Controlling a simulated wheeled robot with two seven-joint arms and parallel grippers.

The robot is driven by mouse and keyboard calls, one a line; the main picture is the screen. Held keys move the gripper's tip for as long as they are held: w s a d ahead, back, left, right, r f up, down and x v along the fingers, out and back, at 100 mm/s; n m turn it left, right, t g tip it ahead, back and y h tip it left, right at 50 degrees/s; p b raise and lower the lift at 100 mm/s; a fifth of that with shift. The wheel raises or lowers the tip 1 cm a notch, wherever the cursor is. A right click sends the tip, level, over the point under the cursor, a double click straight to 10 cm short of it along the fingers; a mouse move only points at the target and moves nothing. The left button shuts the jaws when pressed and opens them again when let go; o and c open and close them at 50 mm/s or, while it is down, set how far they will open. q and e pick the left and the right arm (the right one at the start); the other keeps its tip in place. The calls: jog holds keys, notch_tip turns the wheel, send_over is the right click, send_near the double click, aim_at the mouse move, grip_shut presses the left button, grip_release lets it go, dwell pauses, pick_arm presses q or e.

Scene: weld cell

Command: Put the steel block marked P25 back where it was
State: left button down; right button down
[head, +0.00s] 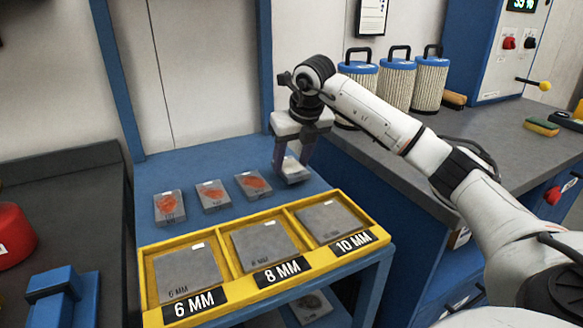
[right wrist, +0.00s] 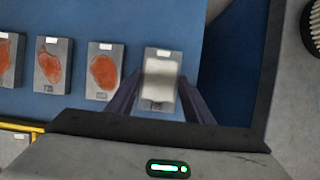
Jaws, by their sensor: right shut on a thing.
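My right gripper (head: 293,165) is shut on a small grey steel block (head: 293,174) at the right end of a row of similar blocks. In the right wrist view the held block (right wrist: 160,98) sits between the two fingers (right wrist: 160,104). Its top has a pale whitish patch, a small white label and a dark marking too small to read surely. I cannot tell whether its underside touches the blue table top (head: 220,158). The other blocks, left (head: 169,208), middle (head: 212,195) and right (head: 252,185), carry orange-red patches. My left gripper is not in view.
A yellow tray (head: 142,262) with plates in compartments labelled 6 MM, 8 MM and 10 MM stands along the table's front. A grey counter (head: 480,140) with filter canisters (head: 396,82) is at the right. Blue table is clear behind the row.

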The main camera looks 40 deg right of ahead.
jog(key=shift+w+f, duration=0.1)
jog(key=shift+f, duration=0.7)
jog(key=c, duration=0.9)
grip_release()
jog(key=shift+f, duration=0.15)
jog(key=v, duration=1.2)
jog(key=shift+p, duration=0.4)
